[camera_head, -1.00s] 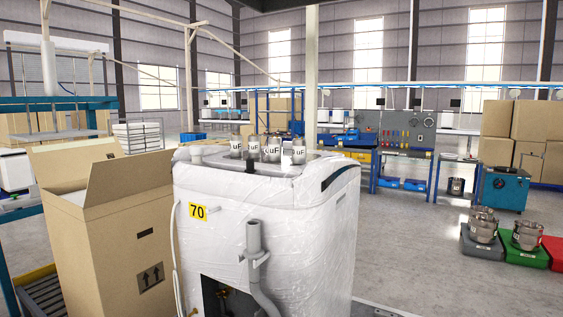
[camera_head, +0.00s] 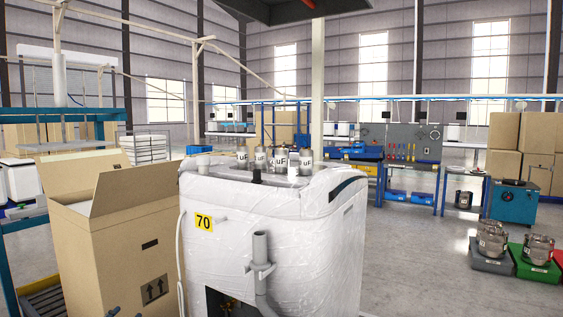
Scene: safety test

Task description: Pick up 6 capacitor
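Several silver cylindrical capacitors marked "uF" stand upright in a tight group on top of a white plastic-wrapped machine (camera_head: 325,235). They include a left one (camera_head: 242,157), one beside it (camera_head: 261,160), a middle one (camera_head: 280,161) and a right one (camera_head: 305,162). They overlap, so any behind them are hidden. A small dark upright piece (camera_head: 257,174) stands just in front of them; I cannot tell what it is. Neither of my grippers is in view.
An open cardboard box (camera_head: 113,250) stands close to the machine's left. Metal pots sit on a grey bin (camera_head: 490,265) and a green bin (camera_head: 535,271) at the right. A blue workbench and teal cabinet (camera_head: 513,205) are farther back.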

